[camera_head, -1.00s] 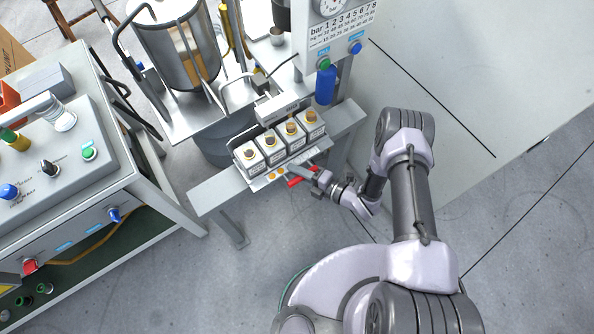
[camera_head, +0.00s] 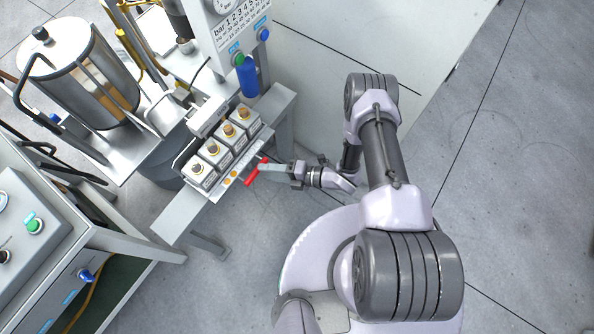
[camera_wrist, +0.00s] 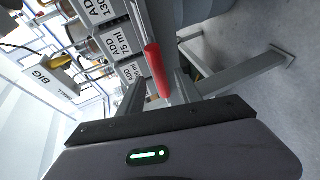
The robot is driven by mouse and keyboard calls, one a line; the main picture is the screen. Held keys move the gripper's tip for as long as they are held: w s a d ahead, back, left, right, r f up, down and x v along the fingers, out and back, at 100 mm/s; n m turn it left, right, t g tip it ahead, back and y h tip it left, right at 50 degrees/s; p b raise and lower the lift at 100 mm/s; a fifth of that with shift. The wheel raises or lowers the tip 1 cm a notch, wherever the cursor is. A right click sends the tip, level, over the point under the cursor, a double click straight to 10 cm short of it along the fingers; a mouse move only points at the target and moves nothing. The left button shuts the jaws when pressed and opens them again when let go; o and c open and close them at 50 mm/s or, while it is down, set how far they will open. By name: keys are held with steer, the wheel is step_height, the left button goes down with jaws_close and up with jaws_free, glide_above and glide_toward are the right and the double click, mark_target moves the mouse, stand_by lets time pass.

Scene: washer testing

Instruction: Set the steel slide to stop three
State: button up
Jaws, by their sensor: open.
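A red handle (camera_head: 256,172) sticks out at the front of a unit with a row of pale boxes (camera_head: 220,153). It also shows in the wrist view (camera_wrist: 157,70) as a red bar. I cannot tell which metal part there is the steel slide, and no stop number is readable. My gripper (camera_head: 270,168) is at the right side of the red handle, in front of the row. In the wrist view its fingers (camera_wrist: 158,92) are apart, with the red bar between or just beyond their tips. Contact cannot be made out.
The unit stands on a narrow grey bench (camera_head: 172,222). A steel tank (camera_head: 80,75) and a gauge panel (camera_head: 228,40) with a blue cylinder (camera_head: 248,80) stand behind. A control cabinet (camera_head: 60,250) is at left. Floor at right is clear.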

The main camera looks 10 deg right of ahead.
steer(key=p+v, duration=0.1)
steer(key=v, duration=0.9)
steer(key=shift+p, duration=0.4)
steer(key=shift+s, duration=0.1)
